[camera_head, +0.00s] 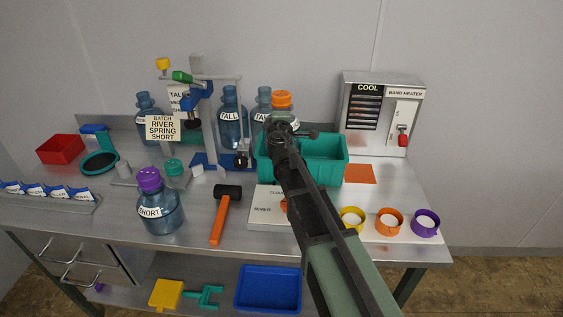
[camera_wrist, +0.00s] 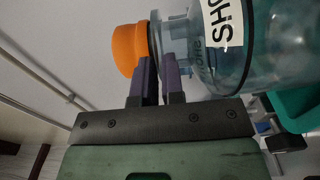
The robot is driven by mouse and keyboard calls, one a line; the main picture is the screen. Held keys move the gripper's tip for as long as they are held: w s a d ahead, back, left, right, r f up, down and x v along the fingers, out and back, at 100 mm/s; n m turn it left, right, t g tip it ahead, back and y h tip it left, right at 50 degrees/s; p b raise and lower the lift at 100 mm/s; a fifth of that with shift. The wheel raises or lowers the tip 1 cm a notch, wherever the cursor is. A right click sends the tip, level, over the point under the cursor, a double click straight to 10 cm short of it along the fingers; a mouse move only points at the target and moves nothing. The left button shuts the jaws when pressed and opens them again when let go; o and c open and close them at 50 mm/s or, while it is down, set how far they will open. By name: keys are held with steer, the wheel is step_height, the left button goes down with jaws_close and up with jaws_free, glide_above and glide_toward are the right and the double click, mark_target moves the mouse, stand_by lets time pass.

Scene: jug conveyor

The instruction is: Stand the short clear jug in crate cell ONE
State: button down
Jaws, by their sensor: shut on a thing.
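My gripper (camera_head: 279,124) is shut on the neck of a clear bluish jug (camera_wrist: 265,62) with an orange cap (camera_head: 282,99). In the wrist view, my gripper's purple fingers (camera_wrist: 157,68) close just below that cap, and the label reads "SHO", partly cut off. The jug's body is mostly hidden by my arm in the head view. The teal crate (camera_head: 328,178) stands under and beside my gripper; it also shows near the jug's base in the wrist view (camera_wrist: 298,112). Its cell markings are not legible, and I cannot tell how far the base is from the crate.
A purple-capped SHORT jug (camera_head: 165,213) stands front left. TALL jugs (camera_head: 231,118) and a blue-grey stand (camera_head: 205,125) are behind. A hammer (camera_head: 222,215) lies in front. The heater box (camera_head: 380,113) is right of the crate; coloured rings (camera_head: 389,221) lie front right.

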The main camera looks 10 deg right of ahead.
step_height(320, 180, down, 11)
steer(key=b, duration=0.8)
steer(key=shift+r, duration=0.35)
steer(key=shift+f, duration=0.1)
steer(key=c, duration=1.2)
jaws_free()
steer(key=shift+c, duration=0.2)
steer(key=shift+s+r, duration=0.15)
steer(key=shift+r, duration=0.05)
steer(key=v, duration=1.1)
steer(key=shift+s, duration=0.35)
